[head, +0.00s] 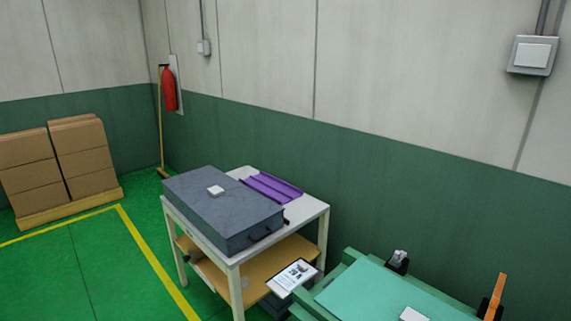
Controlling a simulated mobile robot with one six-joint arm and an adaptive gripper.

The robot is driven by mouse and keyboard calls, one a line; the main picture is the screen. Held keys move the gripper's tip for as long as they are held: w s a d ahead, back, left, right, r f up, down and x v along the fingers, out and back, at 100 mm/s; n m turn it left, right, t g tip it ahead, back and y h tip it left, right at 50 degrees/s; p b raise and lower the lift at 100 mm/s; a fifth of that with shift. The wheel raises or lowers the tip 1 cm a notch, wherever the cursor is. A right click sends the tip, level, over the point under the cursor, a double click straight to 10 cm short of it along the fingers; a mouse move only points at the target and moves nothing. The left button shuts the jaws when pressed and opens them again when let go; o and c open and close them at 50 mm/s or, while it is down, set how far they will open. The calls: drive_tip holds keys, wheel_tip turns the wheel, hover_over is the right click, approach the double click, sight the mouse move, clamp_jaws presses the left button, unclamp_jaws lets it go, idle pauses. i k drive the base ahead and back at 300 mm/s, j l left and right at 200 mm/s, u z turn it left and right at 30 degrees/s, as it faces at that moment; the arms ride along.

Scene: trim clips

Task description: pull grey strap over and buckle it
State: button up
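My gripper is not in view. At the lower right is a green frame (352,254) with a teal panel (375,290) on it, cut off by the bottom edge. At its far edge a short light grey piece (399,256) sits in a black holder (396,267). It may be the grey strap, but it is too small to tell. An orange strip (497,288) stands upright from another black holder (486,310) to the right. A white block (413,314) lies on the panel. I cannot make out a buckle.
A white table (309,208) to the left holds a dark grey case (190,188) and a purple tray (262,192). A printed sheet (291,276) is at its lower right. Stacked cartons (85,160) stand at the far left. Green floor (85,265) is clear at left.

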sight(395, 262)
drive_tip(key=i+j+z, duration=0.35)
drive_tip(key=i+j, duration=0.4)
drive_tip(key=i+j+z, duration=0.35)
drive_tip(key=i+j, duration=0.5)
drive_tip(key=j, duration=0.1)
